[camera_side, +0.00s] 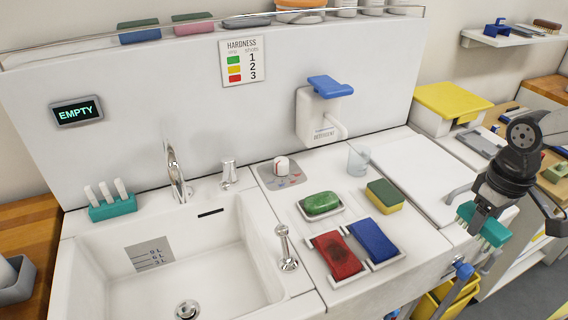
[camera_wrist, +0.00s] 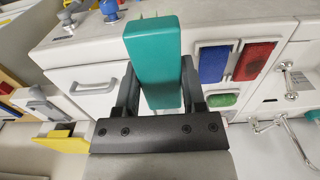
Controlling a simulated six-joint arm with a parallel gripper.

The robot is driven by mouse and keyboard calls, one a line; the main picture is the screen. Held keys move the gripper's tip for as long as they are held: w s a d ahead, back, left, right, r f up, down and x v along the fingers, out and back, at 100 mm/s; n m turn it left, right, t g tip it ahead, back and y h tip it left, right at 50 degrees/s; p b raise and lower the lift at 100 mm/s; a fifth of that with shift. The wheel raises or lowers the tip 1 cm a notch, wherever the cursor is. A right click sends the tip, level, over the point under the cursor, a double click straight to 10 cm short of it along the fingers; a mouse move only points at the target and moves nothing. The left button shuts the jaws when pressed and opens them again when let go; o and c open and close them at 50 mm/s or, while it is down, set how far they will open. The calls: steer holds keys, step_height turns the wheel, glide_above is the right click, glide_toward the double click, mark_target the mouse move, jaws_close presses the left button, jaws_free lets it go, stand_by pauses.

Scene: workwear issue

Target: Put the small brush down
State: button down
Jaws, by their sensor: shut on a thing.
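The small brush (camera_side: 491,229) is a teal block held by my gripper (camera_side: 478,217) at the right of the side view. It is held in the air near the counter's right end; its height above the surfaces below is hard to judge. In the wrist view the teal brush (camera_wrist: 154,58) stands out between the two dark fingers of my gripper (camera_wrist: 158,92), which are shut on its sides. Its bristles are mostly hidden. A teal holder (camera_side: 112,208) with three white upright pegs sits on the sink's left rear rim.
The counter holds a red pad (camera_side: 336,256) and a blue pad (camera_side: 373,240) in white trays, a green soap (camera_side: 321,203), a sponge (camera_side: 385,195) and a clear cup (camera_side: 358,158). The sink (camera_side: 215,265) is empty. A white board area (camera_side: 420,170) right of the cup looks clear.

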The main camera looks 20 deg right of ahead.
steer(key=w+f, duration=0.4)
steer(key=w, duration=0.4)
glide_toward(410, 230)
steer(key=shift+s+f, duration=0.7)
steer(key=shift+w+f, duration=0.45)
steer(key=shift+f, duration=0.1)
steer(key=shift+w+f, duration=0.2)
steer(key=shift+f, duration=1.55)
steer(key=shift+f, duration=0.2)
steer(key=shift+c, duration=0.9)
jaws_free()
